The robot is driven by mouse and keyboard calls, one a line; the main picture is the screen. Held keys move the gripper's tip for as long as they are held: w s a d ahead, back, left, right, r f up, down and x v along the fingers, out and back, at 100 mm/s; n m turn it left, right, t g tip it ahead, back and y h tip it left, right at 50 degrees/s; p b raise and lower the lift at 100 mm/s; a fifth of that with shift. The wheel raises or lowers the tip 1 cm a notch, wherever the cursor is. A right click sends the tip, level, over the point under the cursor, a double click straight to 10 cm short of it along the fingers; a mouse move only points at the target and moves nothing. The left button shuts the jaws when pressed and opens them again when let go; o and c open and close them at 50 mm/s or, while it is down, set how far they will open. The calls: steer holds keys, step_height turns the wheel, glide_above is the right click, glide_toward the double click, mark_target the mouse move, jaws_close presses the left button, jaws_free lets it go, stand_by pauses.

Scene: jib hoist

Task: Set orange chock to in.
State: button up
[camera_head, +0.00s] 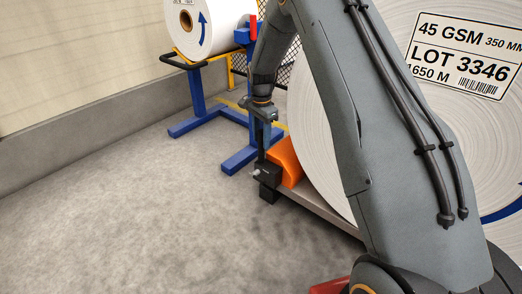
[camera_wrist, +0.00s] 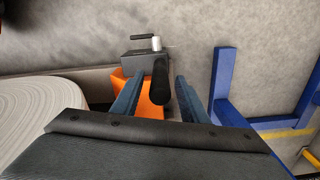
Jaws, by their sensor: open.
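The orange chock (camera_head: 286,160) sits against the lower left side of the big white paper roll (camera_head: 310,125), on a low platform. A black block with a small metal pin (camera_head: 265,174) is at the chock's near end. In the wrist view the chock (camera_wrist: 152,108) is partly hidden by my fingers and a black upright handle (camera_wrist: 161,78). My gripper (camera_head: 262,140) points down at the chock's end. In the wrist view my gripper (camera_wrist: 159,76) is open, with a finger on each side of the black handle. I cannot tell whether either finger touches it.
The concrete floor (camera_head: 120,210) at left is clear.

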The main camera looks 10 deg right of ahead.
mark_target(261, 148)
step_height(261, 148, down, 5)
steer(key=shift+f+b, duration=0.1)
steer(key=shift+b, duration=0.85)
jaws_close()
